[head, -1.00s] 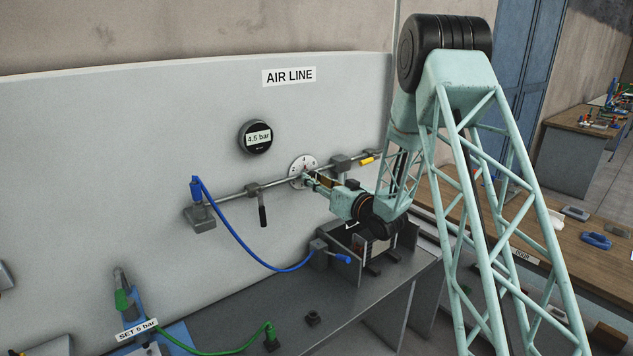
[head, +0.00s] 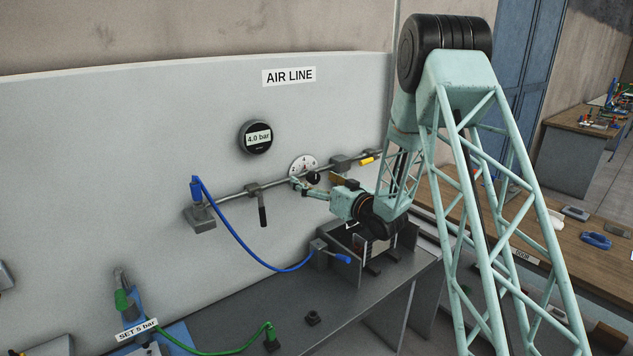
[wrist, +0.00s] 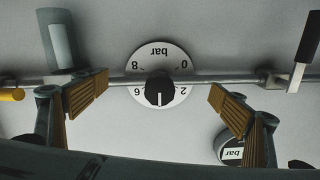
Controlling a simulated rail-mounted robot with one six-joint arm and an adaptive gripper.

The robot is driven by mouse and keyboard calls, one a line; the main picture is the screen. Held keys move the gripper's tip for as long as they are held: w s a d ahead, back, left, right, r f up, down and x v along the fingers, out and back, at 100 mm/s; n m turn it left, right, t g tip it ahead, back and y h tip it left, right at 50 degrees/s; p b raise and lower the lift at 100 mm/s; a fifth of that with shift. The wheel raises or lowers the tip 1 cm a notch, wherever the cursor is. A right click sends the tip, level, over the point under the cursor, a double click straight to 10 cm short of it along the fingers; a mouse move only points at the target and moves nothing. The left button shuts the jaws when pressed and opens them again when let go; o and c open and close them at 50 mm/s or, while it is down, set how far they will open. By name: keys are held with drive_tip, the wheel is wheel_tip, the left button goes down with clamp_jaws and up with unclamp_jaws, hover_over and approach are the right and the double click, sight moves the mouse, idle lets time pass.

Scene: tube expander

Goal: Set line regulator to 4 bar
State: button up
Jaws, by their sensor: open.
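The line regulator's black knob (head: 313,178) sits in front of a round white dial (head: 303,164) on the air pipe. In the wrist view the knob (wrist: 160,90) appears upside down, and its white mark points straight down, between the 6 and the 2. The round black gauge (head: 258,137) on the panel reads 4.0 bar. My gripper (head: 316,186) is open at the regulator. In the wrist view its padded fingers (wrist: 159,100) stand wide apart on either side of the knob, with clear gaps and no contact.
A black-handled valve (head: 262,208) hangs from the pipe left of the regulator, and a yellow-handled one (head: 367,161) is to its right. A blue hose (head: 236,237) loops below the pipe. A grey open box (head: 345,262) stands on the bench beneath my wrist.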

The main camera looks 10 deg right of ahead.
sight(316, 180)
drive_tip(key=shift+o, duration=1.4)
drive_tip(key=shift+b+v, duration=2)
drive_tip(key=shift+v, duration=1.55)
drive_tip(key=shift+r, duration=0.15)
